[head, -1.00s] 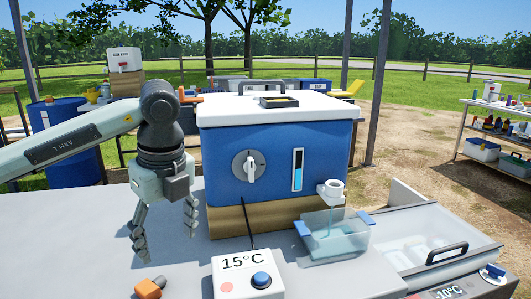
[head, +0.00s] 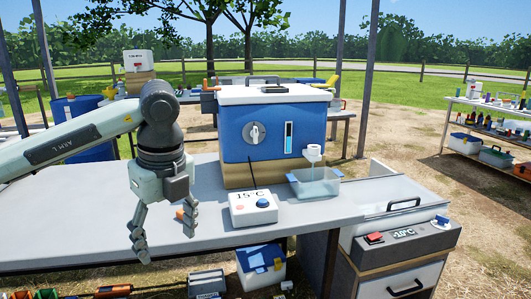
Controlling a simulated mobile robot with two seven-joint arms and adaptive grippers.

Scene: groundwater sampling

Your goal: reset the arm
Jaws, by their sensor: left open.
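My left arm comes in from the left, and its gripper (head: 165,236) hangs fingers-down over the front left part of the grey table (head: 75,215). Its fingers are spread apart, with nothing between them. It is left of the blue water cooler (head: 252,152) and of the white 15°C box (head: 252,207), apart from both. A small orange piece (head: 180,214) shows just behind the gripper's fingers, partly hidden. My right gripper is out of view.
A clear tub (head: 315,184) stands under the cooler's white spout (head: 314,153). A chest marked -10°C (head: 405,235) stands at the right. A blue-and-white box (head: 260,270) is below the table's front edge. A shelf (head: 480,110) with bottles stands far right.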

